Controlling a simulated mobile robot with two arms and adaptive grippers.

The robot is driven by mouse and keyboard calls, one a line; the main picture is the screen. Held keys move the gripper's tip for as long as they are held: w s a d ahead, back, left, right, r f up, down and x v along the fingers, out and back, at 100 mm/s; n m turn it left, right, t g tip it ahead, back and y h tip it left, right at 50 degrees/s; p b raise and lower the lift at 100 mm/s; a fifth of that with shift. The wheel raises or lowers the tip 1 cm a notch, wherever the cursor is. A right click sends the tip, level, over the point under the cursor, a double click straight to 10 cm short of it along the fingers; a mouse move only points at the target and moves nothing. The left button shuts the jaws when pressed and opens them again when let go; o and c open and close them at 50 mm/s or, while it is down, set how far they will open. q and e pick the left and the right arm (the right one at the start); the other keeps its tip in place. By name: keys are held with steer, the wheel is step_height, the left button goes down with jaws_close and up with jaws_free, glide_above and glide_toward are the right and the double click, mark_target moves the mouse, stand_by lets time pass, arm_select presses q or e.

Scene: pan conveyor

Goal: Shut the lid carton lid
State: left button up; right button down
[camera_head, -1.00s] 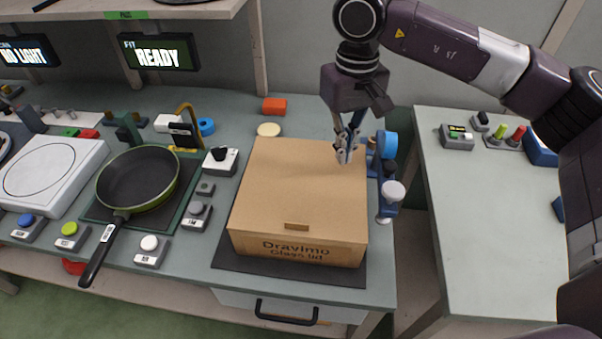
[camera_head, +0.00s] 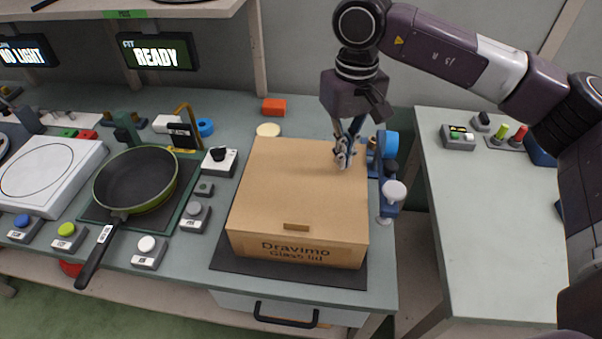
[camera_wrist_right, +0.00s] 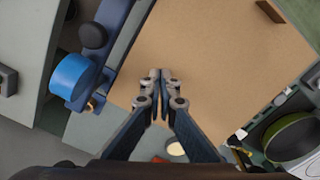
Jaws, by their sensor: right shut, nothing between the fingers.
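The lid carton (camera_head: 300,185) is a brown cardboard box on a dark mat at the right end of the bench. Its flat lid lies down over the top, with a small tab at the front edge above the printed front wall. My right gripper (camera_head: 342,160) is shut and empty at the right rear part of the lid, pointing down. In the right wrist view the closed fingertips (camera_wrist_right: 160,76) show over the brown lid (camera_wrist_right: 215,60); I cannot tell whether they touch it. My left gripper is not in view.
A blue tape dispenser (camera_head: 390,188) stands close to the carton's right side. A pan (camera_head: 137,180) sits left, with button boxes between. An orange block (camera_head: 273,106) and cream disc (camera_head: 268,130) lie behind the carton. A gap separates the right table (camera_head: 490,220).

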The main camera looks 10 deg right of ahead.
steer(key=shift+f, duration=0.15)
stand_by(0.4)
steer(key=shift+r+p, duration=0.4)
steer(key=shift+r, duration=0.3)
step_height(320, 180, up, 3)
steer(key=shift+r+p, duration=0.2)
steer(key=shift+p, duration=0.8)
step_height(320, 180, up, 3)
steer(key=shift+r+p, duration=0.15)
steer(key=shift+p, duration=0.8)
